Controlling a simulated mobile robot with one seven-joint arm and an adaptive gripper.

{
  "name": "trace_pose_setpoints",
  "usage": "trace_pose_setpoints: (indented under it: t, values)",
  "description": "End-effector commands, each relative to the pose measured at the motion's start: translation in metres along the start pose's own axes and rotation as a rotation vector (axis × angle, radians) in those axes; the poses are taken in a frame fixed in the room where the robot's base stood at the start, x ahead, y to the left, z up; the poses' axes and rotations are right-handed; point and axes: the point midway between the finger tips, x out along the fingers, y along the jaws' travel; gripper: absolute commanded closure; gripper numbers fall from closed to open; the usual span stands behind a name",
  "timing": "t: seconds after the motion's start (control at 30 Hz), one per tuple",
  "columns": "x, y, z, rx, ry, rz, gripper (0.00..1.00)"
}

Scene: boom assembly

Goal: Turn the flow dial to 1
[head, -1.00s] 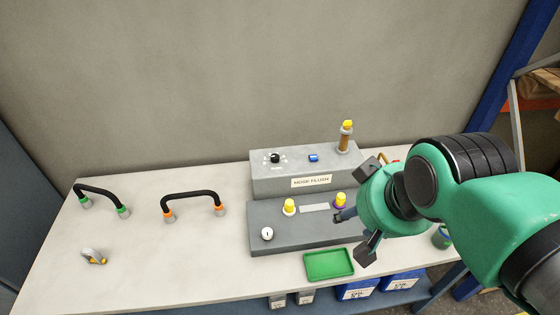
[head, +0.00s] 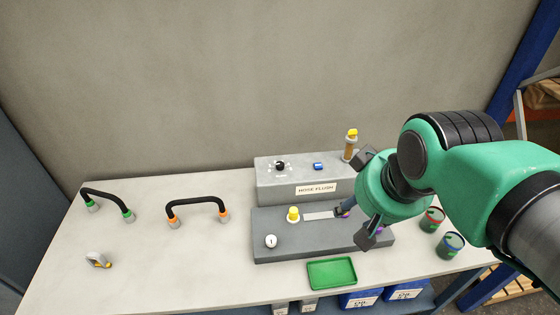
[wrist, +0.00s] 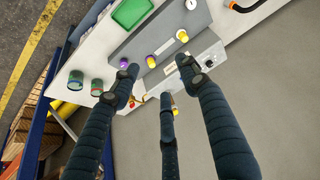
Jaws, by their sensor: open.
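A black dial (head: 280,165) with marks around it sits on the sloped face of the grey hose flush box (head: 262,190). It also shows in the wrist view (wrist: 210,63). Its setting is too small to read. A blue switch (head: 318,167) is to its right. My gripper (head: 357,200) is open and empty, in front of the box's right end, well to the right of the dial. In the wrist view my gripper (wrist: 157,78) shows its three fingers spread, with the dial beyond the right finger.
A lower grey block (head: 320,240) carries a yellow knob (head: 293,214) and a white gauge (head: 271,241). A yellow-topped amber cylinder (head: 351,145) stands up from the box. A green tray (head: 331,273) lies in front; two cups (head: 452,245) stand right. Black hoses lie left.

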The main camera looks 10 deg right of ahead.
Motion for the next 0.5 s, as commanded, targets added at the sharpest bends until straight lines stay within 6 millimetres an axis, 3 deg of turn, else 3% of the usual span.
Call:
trace_pose_setpoints:
  t: [0.23, 0.5]
  values:
    - [0.000, -0.003, -0.061, -0.080, -0.055, -0.010, 0.55]
    - [0.016, -0.008, -0.127, -0.175, -0.116, -0.025, 0.55]
